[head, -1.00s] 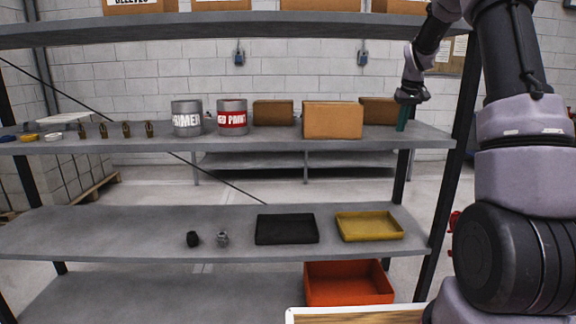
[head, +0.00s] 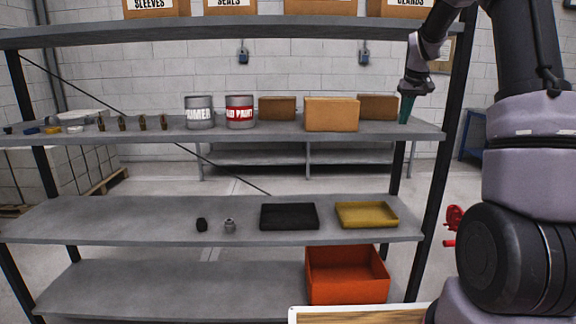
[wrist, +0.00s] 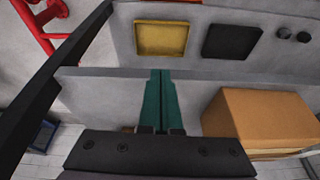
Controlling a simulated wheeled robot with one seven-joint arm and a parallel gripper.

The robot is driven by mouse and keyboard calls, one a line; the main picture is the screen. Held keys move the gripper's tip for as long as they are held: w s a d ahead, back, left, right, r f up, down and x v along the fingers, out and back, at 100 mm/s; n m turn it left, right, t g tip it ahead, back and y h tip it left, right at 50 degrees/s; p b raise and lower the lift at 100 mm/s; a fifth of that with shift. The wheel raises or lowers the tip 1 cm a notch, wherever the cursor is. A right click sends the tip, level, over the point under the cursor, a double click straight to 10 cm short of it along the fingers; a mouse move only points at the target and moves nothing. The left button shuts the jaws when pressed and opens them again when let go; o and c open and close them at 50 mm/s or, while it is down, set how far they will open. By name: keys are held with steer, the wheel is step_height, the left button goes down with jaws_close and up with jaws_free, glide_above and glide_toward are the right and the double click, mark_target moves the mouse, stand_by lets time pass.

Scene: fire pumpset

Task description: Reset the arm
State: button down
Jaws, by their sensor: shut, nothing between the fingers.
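My gripper (head: 406,109) shows in the head view at the right end of the middle-height shelf, its green fingers pointing down. In the wrist view my gripper (wrist: 160,76) has its two green fingers together, with nothing between them. It is near the shelf's right end, to the right of the cardboard boxes. My arm rises along the right side of the head view and bends over to the gripper. Whether the fingertips touch the shelf (head: 260,141) cannot be told.
A cardboard box (wrist: 262,122) is close to the right of the fingers in the wrist view. A dark rack post (head: 437,190) stands right of the gripper. The lower shelf (head: 110,220) holds a black tray (head: 289,217) and a yellow tray (head: 367,215). An orange bin (head: 347,277) sits below.

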steer(key=s+a+r+m+t, duration=0.1)
steer(key=s+a+r, duration=0.35)
steer(key=s, duration=0.45)
steer(key=s+a+r+m+t, duration=0.1)
steer(key=s+a+r, duration=0.4)
steer(key=s, duration=0.4)
steer(key=s+a+m+y, duration=0.1)
steer(key=s+a, duration=0.1)
steer(key=s, duration=0.7)
steer(key=s+a+f+m+t, duration=0.1)
steer(key=s+a, duration=0.1)
steer(key=s, duration=0.8)
steer(key=shift+t+y, duration=0.3)
steer(key=shift+y, duration=0.1)
